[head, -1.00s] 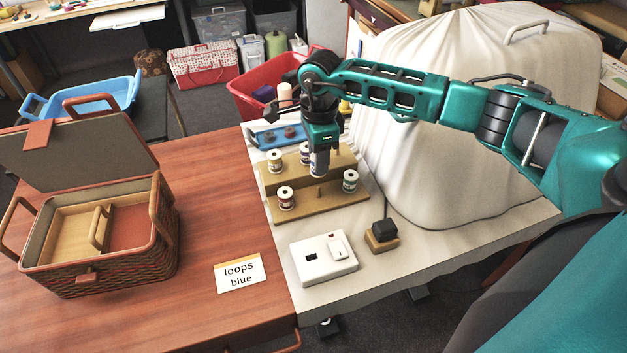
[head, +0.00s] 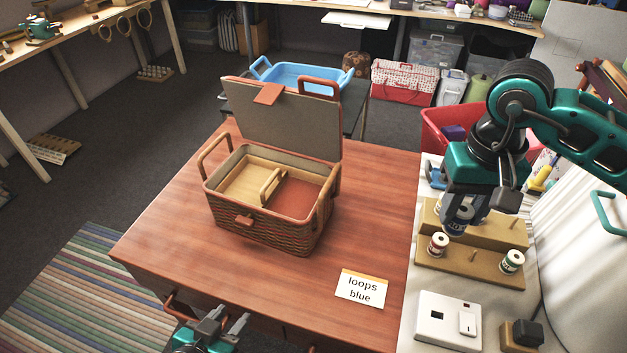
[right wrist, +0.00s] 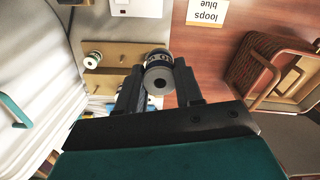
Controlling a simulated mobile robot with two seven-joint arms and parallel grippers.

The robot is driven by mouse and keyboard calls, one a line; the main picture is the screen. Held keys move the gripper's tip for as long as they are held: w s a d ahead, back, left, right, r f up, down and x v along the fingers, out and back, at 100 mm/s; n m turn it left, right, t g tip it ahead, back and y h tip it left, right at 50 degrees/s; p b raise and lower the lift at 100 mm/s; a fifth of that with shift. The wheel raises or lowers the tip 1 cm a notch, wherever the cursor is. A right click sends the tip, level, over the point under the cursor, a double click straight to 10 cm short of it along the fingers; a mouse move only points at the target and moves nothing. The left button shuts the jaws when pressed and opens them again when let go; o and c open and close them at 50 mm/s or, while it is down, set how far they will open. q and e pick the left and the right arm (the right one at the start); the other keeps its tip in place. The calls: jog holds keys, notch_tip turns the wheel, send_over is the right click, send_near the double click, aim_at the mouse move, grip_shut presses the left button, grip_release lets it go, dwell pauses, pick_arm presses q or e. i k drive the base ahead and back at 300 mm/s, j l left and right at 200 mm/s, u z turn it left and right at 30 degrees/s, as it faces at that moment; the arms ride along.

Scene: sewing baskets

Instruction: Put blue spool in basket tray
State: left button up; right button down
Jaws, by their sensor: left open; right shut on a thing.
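My right gripper (head: 458,218) is shut on the blue spool (right wrist: 158,70), a pale spool with a dark blue band between the fingers in the right wrist view. In the head view the fingers largely hide it above the spool stand (head: 470,272). The wicker basket (head: 262,232) stands on the red-brown table left of the gripper with its lid open. The tan basket tray (head: 243,181) with a handle fills its left part; a red-brown floor shows at right. My left gripper (head: 236,322) is open and empty at the table's front edge.
A red-banded spool (head: 438,245) and a green-banded spool (head: 511,262) stand on the stand. A card reading "loops blue" (head: 362,288) lies between basket and stand. A white switch box (head: 448,318) is in front of the stand. The table between basket and stand is otherwise clear.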

aim_at(234, 193)
jog(key=j, duration=0.45)
jog(key=i+j, duration=0.15)
jog(key=j, duration=0.75)
jog(key=i+j+u, duration=0.1)
jog(key=j, duration=0.35)
jog(key=i+j, duration=0.15)
jog(key=j, duration=0.3)
jog(key=i+j, duration=0.1)
jog(key=j, duration=0.35)
